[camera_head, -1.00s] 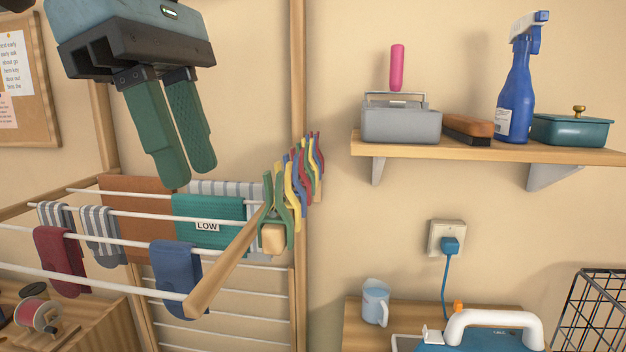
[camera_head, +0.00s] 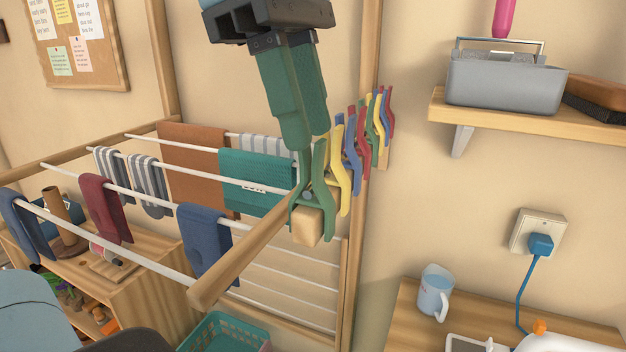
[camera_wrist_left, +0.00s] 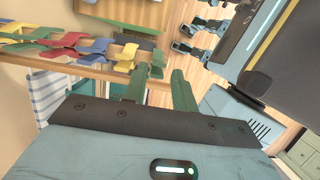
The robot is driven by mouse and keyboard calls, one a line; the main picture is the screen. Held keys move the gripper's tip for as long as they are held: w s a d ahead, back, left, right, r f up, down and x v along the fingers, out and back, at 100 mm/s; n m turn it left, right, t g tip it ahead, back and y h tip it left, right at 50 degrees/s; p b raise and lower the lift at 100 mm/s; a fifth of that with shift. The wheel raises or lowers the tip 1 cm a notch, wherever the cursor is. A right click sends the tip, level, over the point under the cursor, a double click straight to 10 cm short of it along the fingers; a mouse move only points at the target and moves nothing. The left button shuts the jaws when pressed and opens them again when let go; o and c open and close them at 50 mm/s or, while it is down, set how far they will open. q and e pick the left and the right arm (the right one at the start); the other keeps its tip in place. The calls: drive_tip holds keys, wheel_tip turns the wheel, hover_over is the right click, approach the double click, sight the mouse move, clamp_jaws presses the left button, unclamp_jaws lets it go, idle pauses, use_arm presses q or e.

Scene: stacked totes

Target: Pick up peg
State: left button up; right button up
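The nearest peg is green (camera_head: 319,180), beside a yellow peg (camera_head: 337,172); blue and red ones are behind. My left gripper (camera_head: 304,146) points down with its fingertips at the green peg's upper handles. In the left wrist view the gripper's green fingers (camera_wrist_left: 160,78) are apart, with part of the green peg (camera_wrist_left: 157,64) showing just beyond and between the tips. I cannot tell whether they touch. My right gripper is not in view.
Clothes hang on the rack's white bars, including a teal towel (camera_head: 238,178) and a blue cloth (camera_head: 204,240). A wall shelf (camera_head: 520,119) holds a grey toolbox (camera_head: 500,82) at the right. A mug (camera_head: 433,290) stands on a lower surface.

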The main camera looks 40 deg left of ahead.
sight(317, 204)
use_arm(q)
drive_tip(key=shift+f, duration=0.35)
drive_tip(key=p+x, duration=0.1)
drive_tip(key=x, duration=0.2)
drive_tip(key=shift+f, duration=0.2)
drive_tip(key=shift+w+d+f, duration=0.15)
drive_tip(key=shift+f, duration=0.35)
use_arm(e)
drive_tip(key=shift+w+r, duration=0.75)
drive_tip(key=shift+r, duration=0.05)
use_arm(q)
clamp_jaws()
